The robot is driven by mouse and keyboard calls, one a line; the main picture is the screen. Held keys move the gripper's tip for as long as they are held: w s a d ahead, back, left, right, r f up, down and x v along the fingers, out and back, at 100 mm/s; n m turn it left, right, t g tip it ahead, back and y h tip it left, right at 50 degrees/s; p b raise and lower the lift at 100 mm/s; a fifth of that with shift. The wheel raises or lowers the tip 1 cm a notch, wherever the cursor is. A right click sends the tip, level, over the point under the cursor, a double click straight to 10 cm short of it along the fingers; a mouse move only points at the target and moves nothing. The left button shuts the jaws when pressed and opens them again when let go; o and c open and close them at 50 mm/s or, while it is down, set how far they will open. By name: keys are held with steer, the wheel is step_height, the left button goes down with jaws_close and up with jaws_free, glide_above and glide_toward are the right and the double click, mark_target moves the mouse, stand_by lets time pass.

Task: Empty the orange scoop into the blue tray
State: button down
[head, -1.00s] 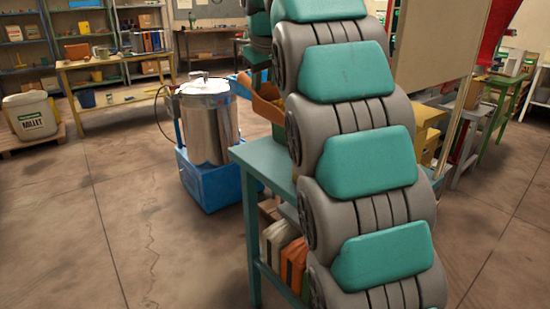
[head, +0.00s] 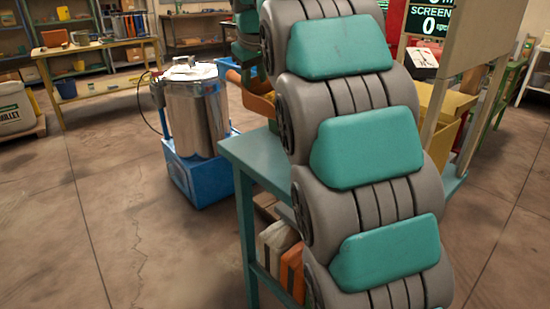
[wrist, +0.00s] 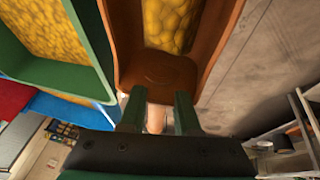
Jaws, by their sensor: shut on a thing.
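In the wrist view, the orange scoop (wrist: 155,70) extends ahead of my gripper (wrist: 157,112), with yellow grain inside it. The two green fingers are shut on its handle. A blue surface (wrist: 72,108) lies below left of the scoop in the wrist view. I cannot tell whether it is the blue tray.
A green bin (wrist: 95,72) of yellow grain is close left of the scoop. The teal table (head: 262,158) stands beside my arm. A steel drum (head: 195,115) on a blue base (head: 205,178) is to the left. A yellow box (head: 450,115) is right. Floor at left is clear.

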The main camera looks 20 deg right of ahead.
steer(key=shift+f, duration=0.1)
steer(key=shift+f, duration=4.7)
steer(key=shift+f, duration=0.2)
steer(key=c, duration=0.6)
jaws_free()
steer(key=shift+c, duration=0.2)
